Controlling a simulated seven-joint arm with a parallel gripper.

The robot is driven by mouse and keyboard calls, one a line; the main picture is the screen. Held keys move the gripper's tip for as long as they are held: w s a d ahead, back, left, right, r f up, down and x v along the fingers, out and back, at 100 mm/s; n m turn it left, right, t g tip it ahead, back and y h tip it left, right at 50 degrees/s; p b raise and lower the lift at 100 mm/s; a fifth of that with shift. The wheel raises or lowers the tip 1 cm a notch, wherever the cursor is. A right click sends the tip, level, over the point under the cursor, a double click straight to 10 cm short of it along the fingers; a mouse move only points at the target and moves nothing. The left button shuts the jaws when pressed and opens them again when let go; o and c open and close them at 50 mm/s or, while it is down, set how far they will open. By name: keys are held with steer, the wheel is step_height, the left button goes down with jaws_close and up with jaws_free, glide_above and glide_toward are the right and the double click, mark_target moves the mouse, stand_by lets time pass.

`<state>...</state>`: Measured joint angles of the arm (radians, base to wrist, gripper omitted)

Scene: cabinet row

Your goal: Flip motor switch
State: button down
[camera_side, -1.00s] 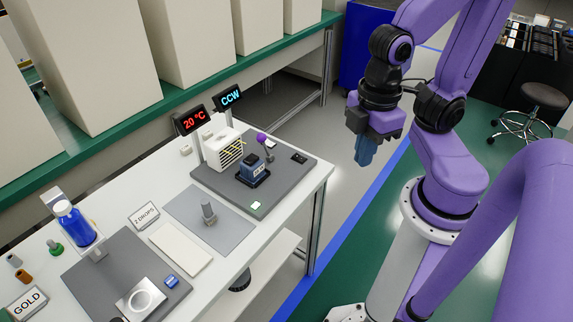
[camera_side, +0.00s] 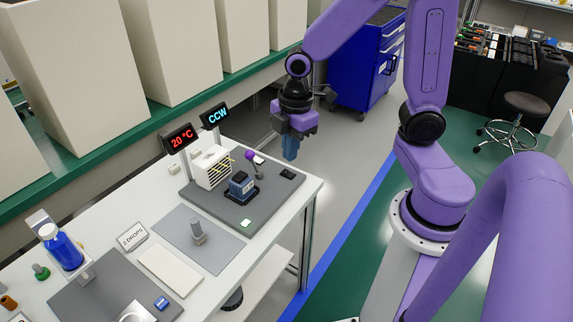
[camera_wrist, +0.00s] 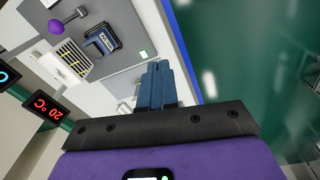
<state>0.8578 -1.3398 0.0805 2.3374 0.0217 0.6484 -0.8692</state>
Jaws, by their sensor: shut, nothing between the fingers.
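A lever with a purple ball knob (camera_side: 250,155) stands on a dark grey board (camera_side: 216,208) at the bench's far end. The lever also shows at the upper left of the wrist view (camera_wrist: 57,26). A small black box (camera_side: 288,174) lies near the board's right edge; I cannot tell which part is the motor switch. A dark blue boxed device (camera_side: 241,188) sits in front of the lever. My gripper (camera_side: 290,155) points down, its blue fingers shut and empty, to the right of the lever and apart from it. The fingers (camera_wrist: 158,70) show mid-frame in the wrist view.
A cream vented box (camera_side: 211,167) stands left of the lever. Behind it are a red "20 °C" display (camera_side: 180,138) and a cyan "CCW" display (camera_side: 215,116). A blue bottle (camera_side: 63,250) stands nearer. Tall cream bins (camera_side: 165,45) line the green shelf behind.

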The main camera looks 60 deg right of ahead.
steer(key=w+d+f+n, duration=0.1)
steer(key=w+d+f, duration=0.3)
steer(key=w+d, duration=0.35)
steer(key=n, duration=0.2)
glide_above(286, 172)
steer(key=s, duration=0.2)
step_height(286, 172, down, 4)
steer(key=shift+w+d+r+t, duration=0.15)
steer(key=shift+t, duration=0.25)
steer(key=f, duration=0.4)
steer(key=w+f, duration=0.1)
steer(key=f, duration=0.9)
steer(key=shift+w, duration=0.35)
steer(key=shift+f, duration=0.15)
steer(key=shift+s, duration=0.1)
